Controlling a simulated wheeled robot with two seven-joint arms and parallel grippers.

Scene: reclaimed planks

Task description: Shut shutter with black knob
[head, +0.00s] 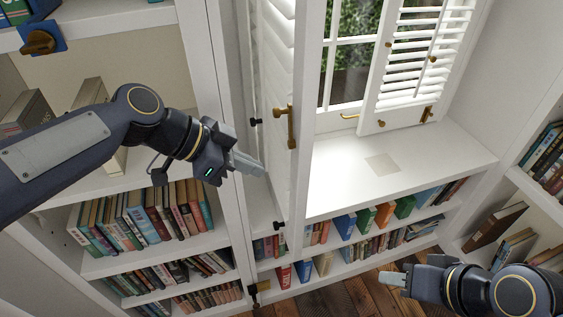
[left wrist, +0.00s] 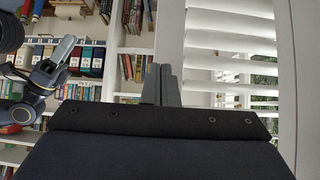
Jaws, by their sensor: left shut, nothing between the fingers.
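The left white louvred shutter (head: 277,100) stands swung out from the window, almost edge-on in the head view. A brass handle (head: 291,126) is on its near edge. Small black knob-like fittings show beside it, one at upper left (head: 254,122) and one low down (head: 279,224); I cannot tell which is the knob. My left gripper (head: 258,168) is shut and empty, its tips close to the shutter's left side; contact is unclear. In the left wrist view its fingers (left wrist: 161,86) are together, left of the shutter's louvres (left wrist: 230,50). My right gripper (head: 394,279) is low at right, away from the shutter.
A second shutter (head: 410,65) with brass knobs stands at the window's right. The white sill (head: 400,165) is clear except for a flat pale square (head: 382,164). Bookshelves with books (head: 140,220) lie left, below and right. The plank floor (head: 345,298) is below.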

